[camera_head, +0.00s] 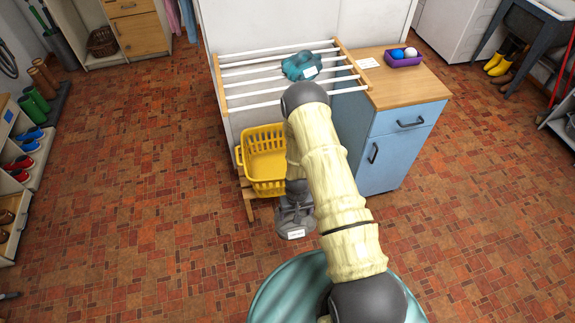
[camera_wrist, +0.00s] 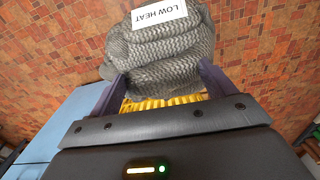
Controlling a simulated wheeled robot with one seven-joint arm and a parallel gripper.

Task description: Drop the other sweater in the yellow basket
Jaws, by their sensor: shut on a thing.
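My gripper (camera_head: 297,192) is shut on a grey knitted sweater (camera_head: 294,216), which hangs in front of and to the right of the yellow basket (camera_head: 267,188). In the wrist view the grey sweater (camera_wrist: 150,58) is bunched between the two fingers (camera_wrist: 163,82), and its white label reads "LOW HEAT". A strip of the yellow basket (camera_wrist: 165,102) shows below it there. In the head view, the basket's right side is hidden behind my arm, and the part of it I can see looks empty. A teal garment (camera_head: 299,66) with a white label lies on the drying rack.
The white-barred drying rack (camera_head: 262,73) stands above the basket. A blue cabinet (camera_head: 398,148) with a wooden top is close to the right of my arm. A purple box (camera_head: 404,60) with balls sits on it. Open brick floor (camera_head: 150,200) lies to the left.

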